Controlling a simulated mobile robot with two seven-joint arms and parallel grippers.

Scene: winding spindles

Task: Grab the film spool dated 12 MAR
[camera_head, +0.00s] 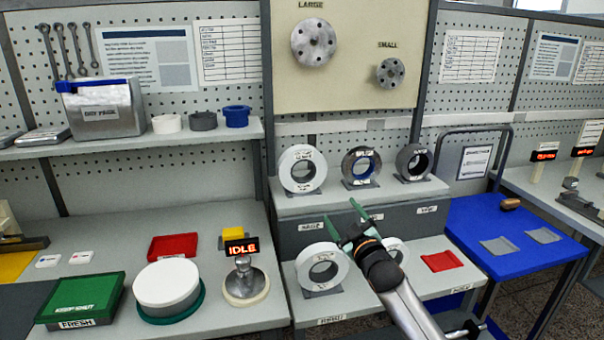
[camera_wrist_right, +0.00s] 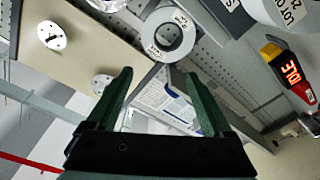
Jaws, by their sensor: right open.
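Several film spools stand upright on a two-step rack. On the upper step are a white spool (camera_head: 291,180), a dark spool with a blue core (camera_head: 350,163) and a dark grey spool (camera_head: 405,161). On the lower step are a white spool (camera_head: 309,276) and another pale spool (camera_head: 402,249), partly hidden by my right arm. Their labels are too small to read, so I cannot tell which says 12 MAR. My right gripper (camera_head: 341,210) is open and empty before the rack. In the right wrist view its green fingers (camera_wrist_right: 156,80) are apart, with a labelled white spool (camera_wrist_right: 184,41) beyond them. My left gripper is out of view.
A blue cart (camera_head: 500,218) stands to the right. On the left bench are a green box (camera_head: 88,293), a white round drum (camera_head: 166,284) and an IDLE display (camera_head: 241,247).

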